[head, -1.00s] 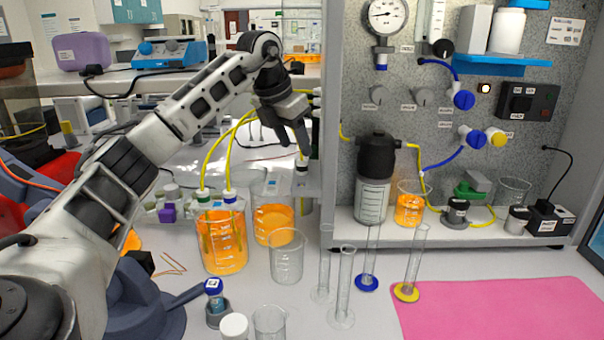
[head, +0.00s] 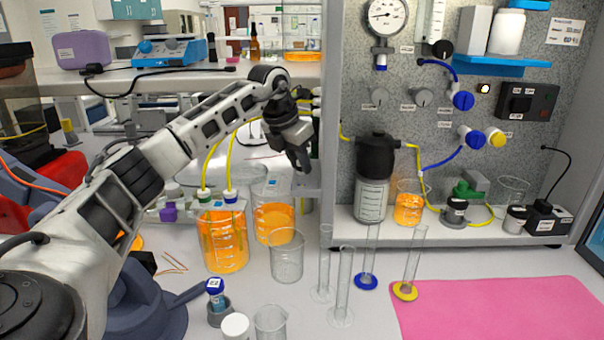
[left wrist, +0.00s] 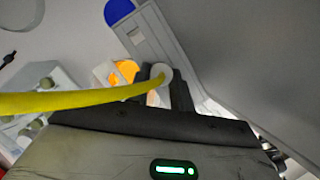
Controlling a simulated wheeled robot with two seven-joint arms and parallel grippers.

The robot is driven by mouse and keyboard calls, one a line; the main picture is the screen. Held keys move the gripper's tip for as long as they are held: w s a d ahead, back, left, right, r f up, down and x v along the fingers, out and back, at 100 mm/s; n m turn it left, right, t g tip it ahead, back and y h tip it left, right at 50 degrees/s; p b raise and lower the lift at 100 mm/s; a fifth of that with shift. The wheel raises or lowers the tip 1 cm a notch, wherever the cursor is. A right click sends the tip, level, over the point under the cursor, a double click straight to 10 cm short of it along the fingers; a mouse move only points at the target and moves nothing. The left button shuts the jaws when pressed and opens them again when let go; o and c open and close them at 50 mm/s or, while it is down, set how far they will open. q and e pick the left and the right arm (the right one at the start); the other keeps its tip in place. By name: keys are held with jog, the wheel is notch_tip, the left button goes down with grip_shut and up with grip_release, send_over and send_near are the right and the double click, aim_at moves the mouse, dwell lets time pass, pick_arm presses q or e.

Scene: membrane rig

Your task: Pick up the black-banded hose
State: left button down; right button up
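The black-banded hose is yellow; in the left wrist view the yellow hose (left wrist: 70,101) runs in from the left to a pale round end between my fingers. My left gripper (head: 299,162) is beside the left edge of the panel rig, fingers pointing down and close together. In the left wrist view its dark fingertips (left wrist: 163,88) flank the hose end and look shut on it. The black band is hidden by the fingers. My right gripper is out of view.
A second orange-filled vessel (head: 273,222) stands just below my left gripper. An empty beaker (head: 286,262) and several glass cylinders (head: 343,290) stand in front. The panel rig (head: 408,130) rises close on the right.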

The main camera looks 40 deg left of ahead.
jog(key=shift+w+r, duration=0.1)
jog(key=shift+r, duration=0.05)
pick_arm(q)
jog(key=shift+r, duration=0.1)
jog(key=shift+r, duration=0.25)
notch_tip(320, 180, up, 12)
jog(key=f, duration=0.1)
jog(key=s+a+b, duration=0.1)
jog(key=s+a, duration=1)
jog(key=a, duration=0.2)
jog(key=shift+s+a+r, duration=0.15)
jog(key=shift+s+a, duration=0.2)
jog(key=shift+a, duration=0.05)
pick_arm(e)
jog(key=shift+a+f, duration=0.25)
